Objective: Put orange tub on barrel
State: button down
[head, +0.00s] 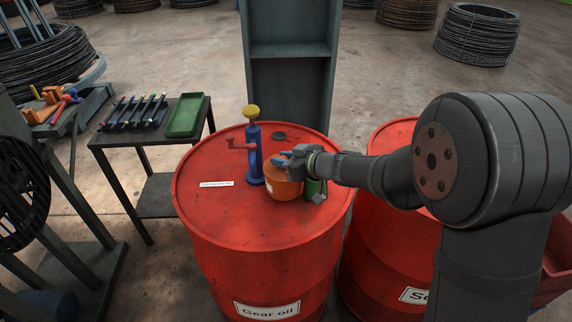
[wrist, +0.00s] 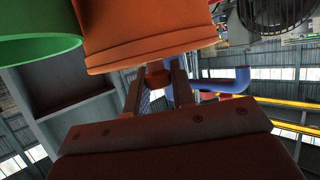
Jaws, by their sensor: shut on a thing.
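The orange tub (head: 284,188) is at the red barrel (head: 236,232) labelled "Gear oil", over the right part of its top. I cannot tell whether its base touches the top. My gripper (head: 287,160) is at the tub's upper edge, coming from the right. In the wrist view, the tub (wrist: 150,38) fills the top middle. My gripper's fingers (wrist: 159,88) are shut on a small orange part of it there. My gripper hides part of the tub's upper right side in the head view.
A blue hand pump (head: 253,150) with a yellow cap stands just left of the tub. A green container (head: 314,189) is close on its right. Another red barrel (head: 385,245) stands right.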

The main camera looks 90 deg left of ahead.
notch_tip(320, 180, up, 16)
jog(key=r, duration=0.1)
jog(key=w+a+f+m+t+y, duration=0.2)
jog(key=w+m+t, duration=0.2)
jog(key=w, duration=1.5)
jog(key=w+a+f+m+t+y, duration=0.2)
jog(key=w+m+t, duration=0.1)
jog(key=w, duration=1.7)
jog(key=w+d+f+m+t, duration=0.1)
jog(key=w+d+m+t, duration=0.3)
jog(key=w, duration=0.7)
jog(key=w+d+f+t+h, duration=0.1)
jog(key=w+d, duration=0.6)
jog(key=w, duration=0.4)
jog(key=w+d+f+m+t, duration=0.1)
jog(key=w+d+m+t, duration=0.3)
jog(key=w, duration=0.6)
jog(key=s+a+f+n+g, duration=0.1)
jog(key=s+a+f, duration=0.2)
jog(key=a+f, duration=0.6)
jog(key=shift+a+f, duration=0.35)
jog(key=shift+f, duration=0.75)
jog(key=shift+f, duration=0.1)
